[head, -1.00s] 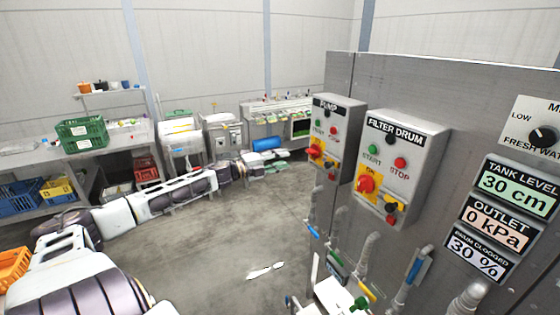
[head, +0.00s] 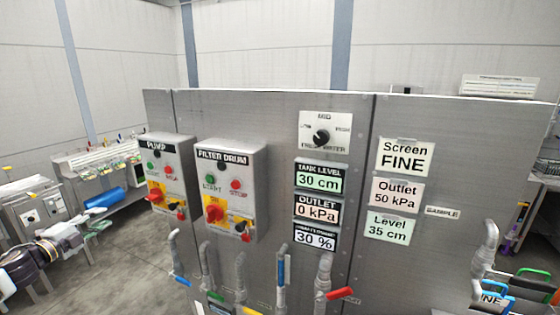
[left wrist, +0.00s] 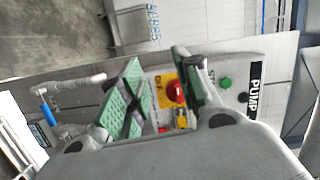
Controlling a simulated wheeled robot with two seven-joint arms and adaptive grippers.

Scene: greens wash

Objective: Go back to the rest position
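My left gripper (head: 97,222) shows at the left of the head view, in front of the pump box (head: 168,180) and to its left. In the left wrist view my left gripper (left wrist: 160,88) has its two green-padded fingers apart with nothing held between them. The pump box's red switch on a yellow plate (left wrist: 174,92) shows in the gap, behind the fingers. I cannot tell the exact distance from the fingers to the box. My right gripper is not in view.
The filter drum box (head: 230,190) stands right of the pump box on a grey steel panel (head: 400,265). Valve pipes with a blue handle (head: 281,272) and a red handle (head: 339,294) stick out below. Handled screens (head: 530,285) are at lower right. Floor (head: 130,265) shows at left.

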